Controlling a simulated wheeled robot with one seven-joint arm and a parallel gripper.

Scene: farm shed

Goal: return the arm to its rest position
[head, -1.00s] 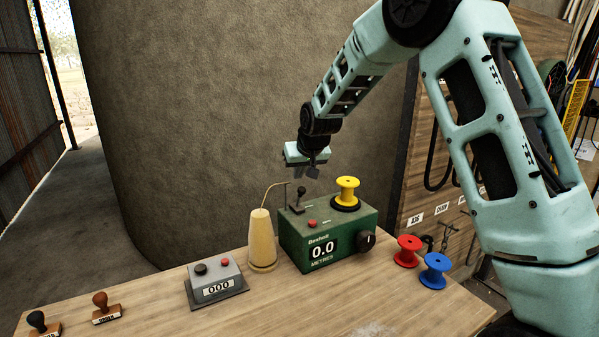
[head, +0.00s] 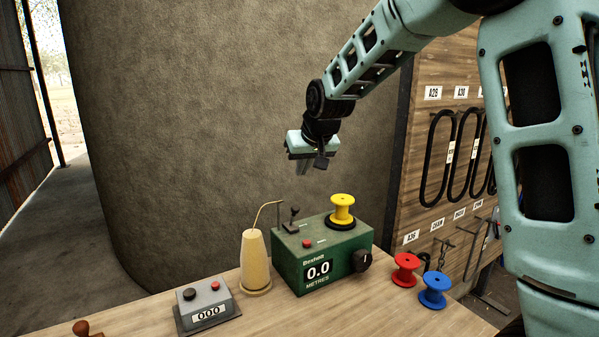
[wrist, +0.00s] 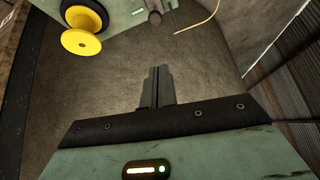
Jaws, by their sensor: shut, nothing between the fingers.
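My gripper (head: 305,168) hangs in the air above and behind the green metre-counter machine (head: 350,245), its fingers pointing down. In the wrist view the two fingers (wrist: 157,90) lie together, with nothing between them. My gripper is apart from the machine and everything on the bench. The machine bears a yellow spool (head: 342,208) on top, a small lever, a red button and a black knob, and its display reads 0.0. The yellow spool also shows in the wrist view (wrist: 80,41).
A cream cone of cord (head: 255,262) and a grey counter box (head: 207,303) stand left of the machine on the wooden bench (head: 290,318). Red (head: 405,269) and blue (head: 434,289) spools stand at right. A board with hanging belts (head: 450,150) rises behind at right. A large rough wall (head: 200,120) fills the back.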

